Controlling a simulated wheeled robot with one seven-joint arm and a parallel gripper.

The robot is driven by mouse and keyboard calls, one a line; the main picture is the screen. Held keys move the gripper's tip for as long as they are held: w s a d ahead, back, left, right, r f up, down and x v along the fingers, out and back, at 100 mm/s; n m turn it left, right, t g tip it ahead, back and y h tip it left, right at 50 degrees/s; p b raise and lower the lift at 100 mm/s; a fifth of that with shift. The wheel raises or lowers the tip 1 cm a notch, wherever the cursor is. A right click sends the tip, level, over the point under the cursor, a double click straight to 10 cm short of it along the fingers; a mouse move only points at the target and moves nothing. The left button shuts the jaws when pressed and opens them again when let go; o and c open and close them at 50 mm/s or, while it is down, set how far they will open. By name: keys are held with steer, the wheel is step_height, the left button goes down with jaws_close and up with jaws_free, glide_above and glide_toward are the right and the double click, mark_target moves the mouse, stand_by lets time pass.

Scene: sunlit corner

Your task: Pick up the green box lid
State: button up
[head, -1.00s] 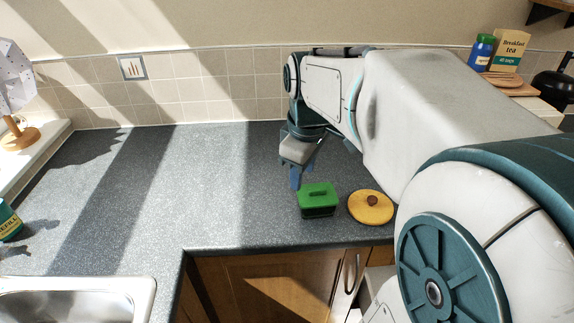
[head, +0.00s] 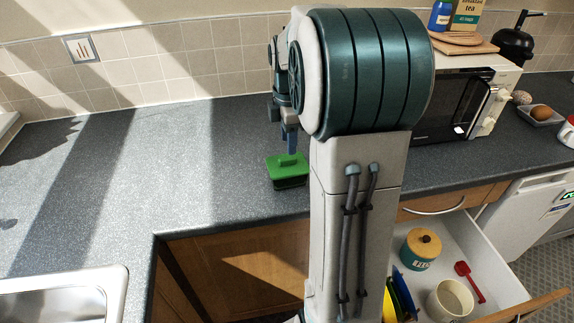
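The green lid (head: 283,166) with its raised handle sits on a dark box (head: 291,183) on the grey counter, left of my arm and near the counter's front edge. My gripper (head: 291,145) points down at the lid from above, its blue fingertips at the handle. The view does not show whether the fingers touch or hold the handle. My arm partly hides the gripper, and the finger gap is too small to make out.
My arm hides the counter right of the box. A microwave (head: 450,104) stands further right. An open drawer (head: 497,277) below holds a yellow-lidded canister (head: 421,250), a cream pot (head: 449,300) and a red scoop (head: 470,283). The counter (head: 190,165) to the left is clear.

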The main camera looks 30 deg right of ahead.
mark_target(287, 158)
steer(key=shift+w+f+p, duration=0.2)
steer(key=shift+f, duration=1.35)
steer(key=shift+w+f+p, duration=0.15)
steer(key=shift+f+p, duration=0.05)
steer(key=shift+f, duration=1.35)
jaws_close()
